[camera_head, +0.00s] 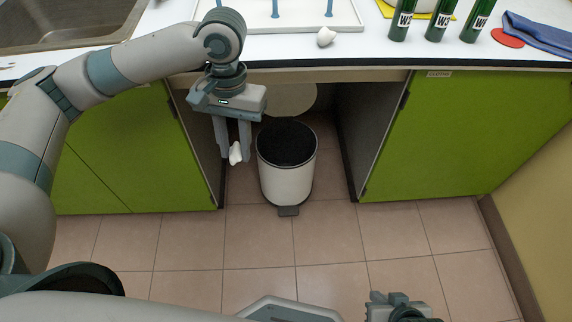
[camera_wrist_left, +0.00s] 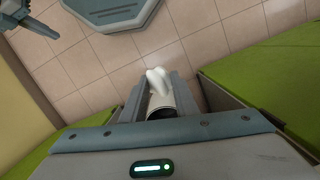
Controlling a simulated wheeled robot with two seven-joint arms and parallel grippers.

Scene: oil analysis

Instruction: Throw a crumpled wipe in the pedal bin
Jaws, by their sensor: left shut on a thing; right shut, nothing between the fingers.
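My left gripper (camera_head: 234,152) is shut on a white crumpled wipe (camera_head: 236,154), which hangs at its fingertips below counter height. The wipe also shows between the fingers in the left wrist view (camera_wrist_left: 157,80). The pedal bin (camera_head: 287,184), a pale cylinder with a dark round top and a front pedal (camera_head: 288,211), stands just right of the gripper in the head view. A pale rounded shape behind it looks like a raised lid (camera_head: 290,98). In the wrist view the bin (camera_wrist_left: 161,101) is partly hidden by the fingers. My right gripper (camera_head: 398,306) is shut and empty at the lower edge.
Another white crumpled wipe (camera_head: 326,37) lies on the white counter (camera_head: 280,50). Green bottles (camera_head: 436,22), a red disc (camera_head: 507,38) and a blue cloth (camera_head: 540,34) are at the right. Green cabinets (camera_head: 460,130) flank the bin's recess. The tiled floor (camera_head: 330,245) in front is clear.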

